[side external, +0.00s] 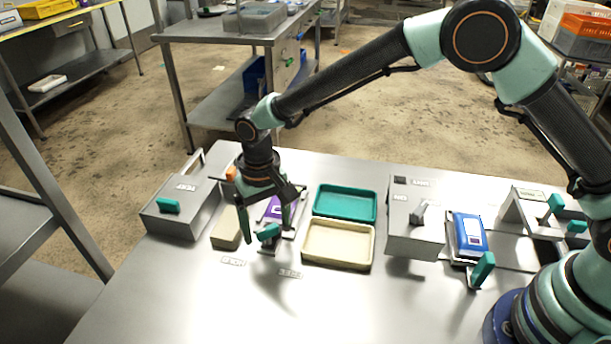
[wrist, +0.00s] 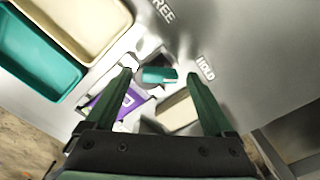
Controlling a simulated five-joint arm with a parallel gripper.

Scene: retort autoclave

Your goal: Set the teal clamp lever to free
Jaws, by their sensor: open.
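A teal clamp lever (side external: 268,231) sits at the front of a metal clamp that holds a purple pouch (side external: 277,209). In the wrist view the lever handle (wrist: 160,75) lies between my fingers, with the FREE label (wrist: 160,10) above it and the HOLD label (wrist: 205,68) to its right. In the side view HOLD (side external: 233,261) is left and FREE (side external: 289,272) is right. My gripper (side external: 268,234) is open and low, with one finger on each side of the lever; small gaps show in the wrist view. Which label the lever is set to is unclear.
A beige block (side external: 226,228) and a grey box (side external: 180,208) with a teal handle stand left. A teal tray (side external: 345,203) and a cream tray (side external: 338,244) are close on the right. Further right are a switch box (side external: 415,230) and a blue pouch (side external: 469,235) with another teal lever (side external: 482,269).

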